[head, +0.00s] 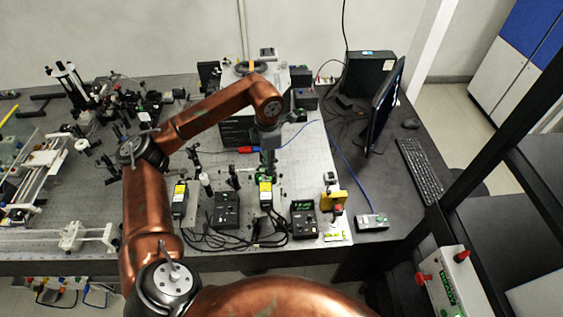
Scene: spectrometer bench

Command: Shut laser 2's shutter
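Two small black laser-like units with yellow labels stand near the bench's front edge: a left unit (180,199) and a right unit (266,194). The labels are too small to read, so I cannot tell which is laser 2, and I cannot make out a shutter's state. My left gripper (268,168) points down just behind the right unit, over small green and black parts. Its fingers are small and partly hidden, so I cannot tell open from shut or whether it touches anything. My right gripper is out of view.
A black control box (226,209) and another box with a green display (303,219) stand beside the units, with loose black cables in front. A yellow device (332,201) is to the right. A monitor (386,105) and keyboard (420,170) occupy the right table.

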